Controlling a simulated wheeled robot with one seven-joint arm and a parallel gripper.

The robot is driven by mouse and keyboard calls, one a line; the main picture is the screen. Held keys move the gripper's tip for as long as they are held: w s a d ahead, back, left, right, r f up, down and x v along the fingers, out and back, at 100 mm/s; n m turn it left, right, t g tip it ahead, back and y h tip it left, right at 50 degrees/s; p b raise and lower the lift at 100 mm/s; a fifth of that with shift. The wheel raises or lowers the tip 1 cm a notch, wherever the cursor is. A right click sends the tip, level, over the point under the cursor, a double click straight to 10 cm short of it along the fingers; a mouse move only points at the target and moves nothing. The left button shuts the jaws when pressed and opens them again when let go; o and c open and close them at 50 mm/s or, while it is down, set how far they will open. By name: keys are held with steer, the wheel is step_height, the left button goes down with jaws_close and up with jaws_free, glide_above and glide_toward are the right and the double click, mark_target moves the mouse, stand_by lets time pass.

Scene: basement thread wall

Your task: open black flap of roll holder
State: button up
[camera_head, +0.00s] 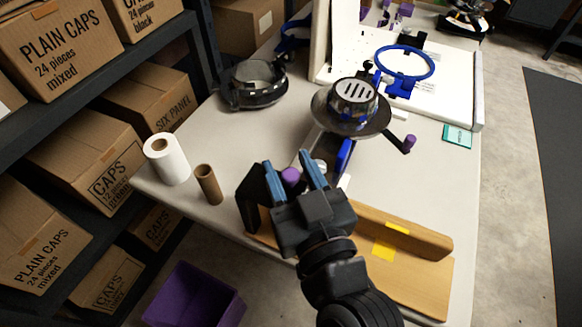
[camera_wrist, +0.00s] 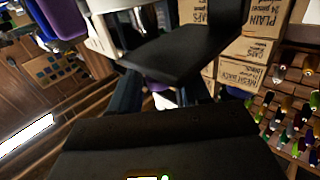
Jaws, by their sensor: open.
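The roll holder is a light wooden stand (camera_head: 425,240) with a yellow patch, lying along the table's front edge. A black angled piece (camera_head: 252,200), which looks like its flap, rises at the stand's left end. My gripper (camera_head: 291,168) is open just right of this piece in the head view, its two blue-grey fingers pointing away over the table. A purple knob (camera_head: 291,177) shows between the fingers; I cannot tell whether they touch it. In the wrist view a dark flat panel (camera_wrist: 185,48) crosses in front of the fingers. My gripper and arm hide part of the stand.
A white paper roll (camera_head: 167,158) and a brown cardboard tube (camera_head: 208,184) stand on the table at left. A metal-domed device (camera_head: 352,103) with a purple-knobbed crank stands behind my gripper. A purple bin (camera_head: 194,297) is below, beside shelves of boxes.

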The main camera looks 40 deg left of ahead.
jaws_close()
stand_by(0.3)
steer(key=shift+r, duration=0.15)
